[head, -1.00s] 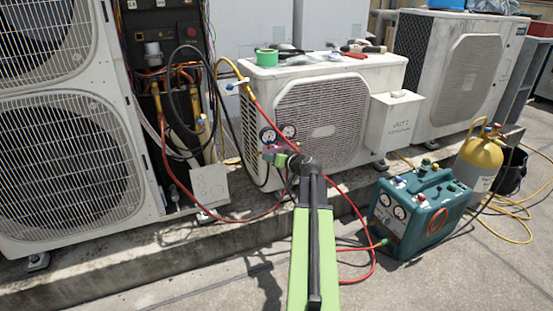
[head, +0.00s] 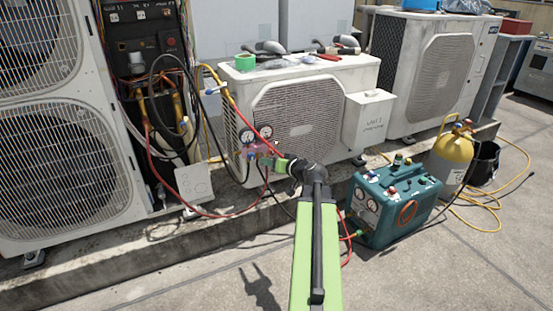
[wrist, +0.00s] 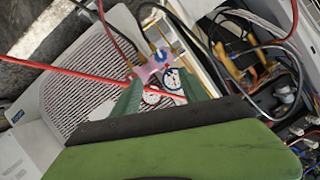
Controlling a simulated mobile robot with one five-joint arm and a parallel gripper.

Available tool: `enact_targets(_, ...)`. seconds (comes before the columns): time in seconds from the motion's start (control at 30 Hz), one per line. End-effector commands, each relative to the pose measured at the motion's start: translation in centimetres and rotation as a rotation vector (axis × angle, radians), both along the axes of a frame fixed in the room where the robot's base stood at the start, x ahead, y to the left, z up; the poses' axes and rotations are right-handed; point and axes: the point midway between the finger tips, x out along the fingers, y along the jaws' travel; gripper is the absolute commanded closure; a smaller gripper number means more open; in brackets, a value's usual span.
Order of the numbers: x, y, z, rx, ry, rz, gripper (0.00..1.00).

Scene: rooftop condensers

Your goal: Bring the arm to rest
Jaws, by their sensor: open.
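My green arm reaches forward from the bottom of the head view, and my gripper (head: 284,164) is at its far end, in front of the middle condenser (head: 300,118). In the wrist view my gripper (wrist: 160,80) has its two green fingers apart. The gauge manifold (head: 258,150), with two round dials and a pink body, hangs just left of my gripper in the head view. The manifold also shows beyond and between my fingers in the wrist view (wrist: 153,66). I see nothing held, and cannot tell how far the manifold is from the fingers.
Red, yellow and black hoses run around the manifold; one red hose (wrist: 65,71) crosses the wrist view. A teal recovery machine (head: 395,200) and yellow cylinder (head: 450,155) stand at right. Tools and green tape (head: 245,62) lie on the condenser.

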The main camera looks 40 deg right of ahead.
Motion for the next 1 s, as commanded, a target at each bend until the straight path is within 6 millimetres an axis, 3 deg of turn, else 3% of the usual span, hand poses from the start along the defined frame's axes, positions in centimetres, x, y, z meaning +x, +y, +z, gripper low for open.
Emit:
enact_targets(0.6,-0.4,0.4,0.4,0.001,0.0,0.002,0.48)
enact_targets(0.67,0.5,1.5,0.7,0.001,0.0,0.021,0.48)
enact_targets(0.77,3.8,5.8,1.7,0.0,0.0,0.095,0.48)
enact_targets(0.87,8.1,13.1,2.9,-0.001,0.001,0.211,0.48)
enact_targets(0.9,9.7,16.4,3.2,-0.01,0.011,0.262,0.48)
enact_targets(0.97,11.5,21.4,3.3,-0.034,0.037,0.344,0.48)
enact_targets(1.0,12.3,24.9,3.2,-0.051,0.063,0.404,0.48)
